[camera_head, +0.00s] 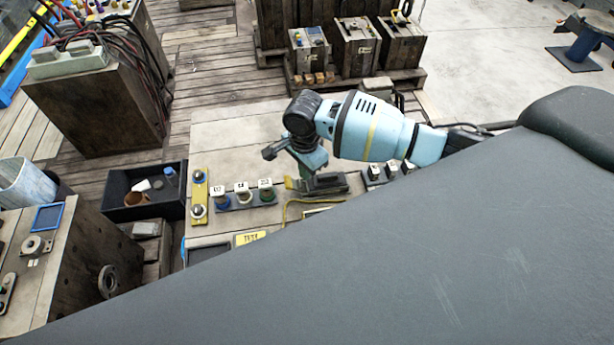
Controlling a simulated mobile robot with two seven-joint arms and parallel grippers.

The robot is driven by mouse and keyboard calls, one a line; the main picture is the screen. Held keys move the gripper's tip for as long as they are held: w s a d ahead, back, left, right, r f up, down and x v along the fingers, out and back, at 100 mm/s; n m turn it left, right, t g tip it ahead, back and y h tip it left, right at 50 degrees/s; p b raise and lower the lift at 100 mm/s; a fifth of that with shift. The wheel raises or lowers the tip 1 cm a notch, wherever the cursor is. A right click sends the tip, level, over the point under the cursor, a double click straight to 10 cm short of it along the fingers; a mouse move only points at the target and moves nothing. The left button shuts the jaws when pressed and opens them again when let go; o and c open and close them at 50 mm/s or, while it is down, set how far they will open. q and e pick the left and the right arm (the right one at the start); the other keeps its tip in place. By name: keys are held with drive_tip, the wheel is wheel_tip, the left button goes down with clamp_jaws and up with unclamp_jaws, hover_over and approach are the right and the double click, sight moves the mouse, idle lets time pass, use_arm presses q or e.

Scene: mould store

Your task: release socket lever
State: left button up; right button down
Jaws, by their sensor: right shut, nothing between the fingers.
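My right gripper (310,168) reaches in from the right on a pale blue arm and points down over the bench. It is shut with nothing between its fingers. Right beneath it lies a dark, low fixture (328,184) with a yellowish end at its left, which may be the socket with its lever. The gripper partly hides this fixture. I cannot tell whether the fingers touch it, or how the lever stands. My left gripper is not in view.
Left of the fixture stand a row of labelled plugs (243,194) and a yellow bar with two knobs (199,197). A black bin (114,207) with loose items is farther left. Dark blocks (375,174) stand to the right. A large grey surface hides the lower right.

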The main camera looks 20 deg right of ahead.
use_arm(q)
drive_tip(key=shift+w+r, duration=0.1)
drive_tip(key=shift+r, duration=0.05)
use_arm(e)
drive_tip(key=shift+d, duration=0.1)
